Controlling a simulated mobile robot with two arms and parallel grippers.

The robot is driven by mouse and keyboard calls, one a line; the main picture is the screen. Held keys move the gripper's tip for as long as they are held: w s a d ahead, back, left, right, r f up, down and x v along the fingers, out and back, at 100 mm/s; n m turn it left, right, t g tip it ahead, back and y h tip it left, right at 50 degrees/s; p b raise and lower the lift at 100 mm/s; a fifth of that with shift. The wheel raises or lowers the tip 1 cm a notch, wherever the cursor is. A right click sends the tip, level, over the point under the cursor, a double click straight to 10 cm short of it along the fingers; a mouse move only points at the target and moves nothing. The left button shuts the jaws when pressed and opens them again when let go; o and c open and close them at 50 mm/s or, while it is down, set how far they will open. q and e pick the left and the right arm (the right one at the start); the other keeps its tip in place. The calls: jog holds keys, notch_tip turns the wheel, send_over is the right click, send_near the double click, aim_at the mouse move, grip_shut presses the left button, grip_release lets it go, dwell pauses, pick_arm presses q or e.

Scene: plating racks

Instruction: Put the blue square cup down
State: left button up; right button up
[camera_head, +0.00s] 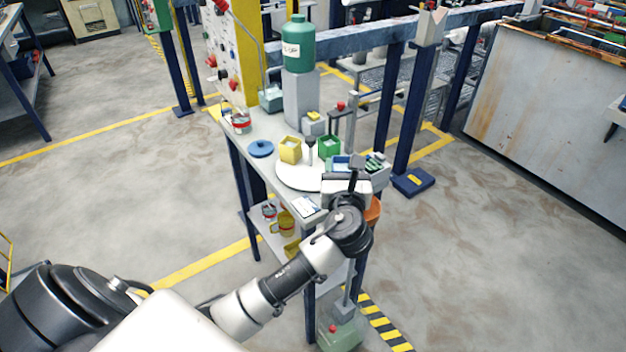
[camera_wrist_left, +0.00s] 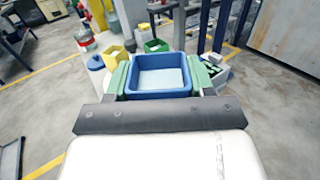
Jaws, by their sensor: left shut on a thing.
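The blue square cup (camera_wrist_left: 161,76) sits between the fingers of my left gripper (camera_wrist_left: 161,82) in the left wrist view, upright with its open top and pale inside showing. In the head view only part of the blue cup (camera_head: 341,162) shows beyond my left gripper (camera_head: 345,172), which hides the rest. The gripper is shut on it over the near right part of the narrow table (camera_head: 270,130). A white round plate (camera_head: 287,176) lies just left of the gripper. I cannot tell whether the cup touches anything below. My right gripper is in neither view.
A blue round lid (camera_head: 261,149) lies to the left. A green bottle (camera_head: 298,45) stands on a grey block behind. Small green-and-dark items sit right of the gripper.

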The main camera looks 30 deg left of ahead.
pick_arm(q)
jog(key=shift+w+a+r+n+g+y, duration=0.2)
jog(key=shift+w+r+n+g+y, duration=0.1)
jog(key=shift+w+r, duration=0.2)
jog(key=shift+w+a+r+n+g+y, duration=0.2)
jog(key=shift+w+r+n, duration=0.1)
jog(key=shift+w+r, duration=0.15)
jog(key=w+a+f, duration=0.1)
jog(key=a+f, duration=0.1)
jog(key=a, duration=0.1)
jog(key=w+a+f, duration=0.1)
jog(key=a+f, duration=0.1)
jog(key=a, duration=0.2)
jog(key=w+a+f, duration=0.2)
jog(key=a+f, duration=0.1)
jog(key=shift+a, duration=0.4)
jog(key=shift+f, duration=1.85)
jog(key=shift+f, duration=0.15)
jog(key=o, duration=1)
jog(key=shift+c, duration=0.2)
